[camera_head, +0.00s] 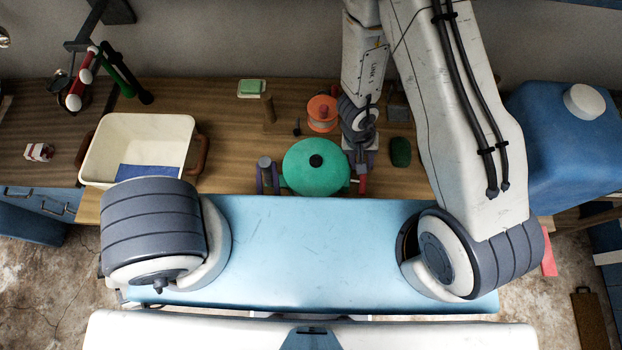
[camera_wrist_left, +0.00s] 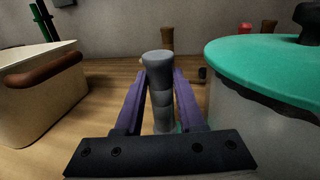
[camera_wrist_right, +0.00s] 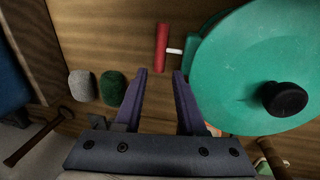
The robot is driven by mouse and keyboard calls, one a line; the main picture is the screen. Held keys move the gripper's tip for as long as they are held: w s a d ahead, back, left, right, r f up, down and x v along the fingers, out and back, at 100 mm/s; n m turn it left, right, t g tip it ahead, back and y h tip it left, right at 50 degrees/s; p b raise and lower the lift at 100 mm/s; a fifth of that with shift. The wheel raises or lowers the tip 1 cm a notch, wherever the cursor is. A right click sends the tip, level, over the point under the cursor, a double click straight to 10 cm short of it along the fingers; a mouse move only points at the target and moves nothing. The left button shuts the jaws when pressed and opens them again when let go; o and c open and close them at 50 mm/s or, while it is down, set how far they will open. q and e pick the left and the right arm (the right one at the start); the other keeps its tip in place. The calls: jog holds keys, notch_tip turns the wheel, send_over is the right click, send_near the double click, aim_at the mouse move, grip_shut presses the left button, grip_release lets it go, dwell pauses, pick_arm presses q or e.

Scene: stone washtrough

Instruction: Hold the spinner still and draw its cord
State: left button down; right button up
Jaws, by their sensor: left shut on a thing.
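The spinner (camera_head: 305,178) is a round tub with a green lid and a black knob, at the middle of the counter. Its lid also shows in the left wrist view (camera_wrist_left: 262,68) and the right wrist view (camera_wrist_right: 235,75). My left gripper (camera_head: 267,180) is shut on an upright grey ribbed grip (camera_wrist_left: 160,85) at the spinner's left side. The red cord handle (camera_wrist_right: 162,47) sits at the spinner's right side, joined by a short white piece. My right gripper (camera_wrist_right: 159,74) is open and empty, its fingertips just short of the red handle.
A cream basin (camera_head: 104,140) with a blue cloth (camera_head: 148,172) stands left. An orange round thing (camera_head: 322,108) is behind the spinner. A green pad (camera_wrist_right: 114,88) and a grey pad (camera_wrist_right: 81,84) lie beside my right gripper. A blue canister (camera_head: 565,135) stands far right.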

jog(key=shift+d+f, duration=0.2)
jog(key=shift+f, duration=0.9)
jog(key=shift+d+f, duration=0.25)
jog(key=shift+f, duration=0.85)
jog(key=shift+d+f, duration=0.2)
jog(key=shift+f, duration=0.9)
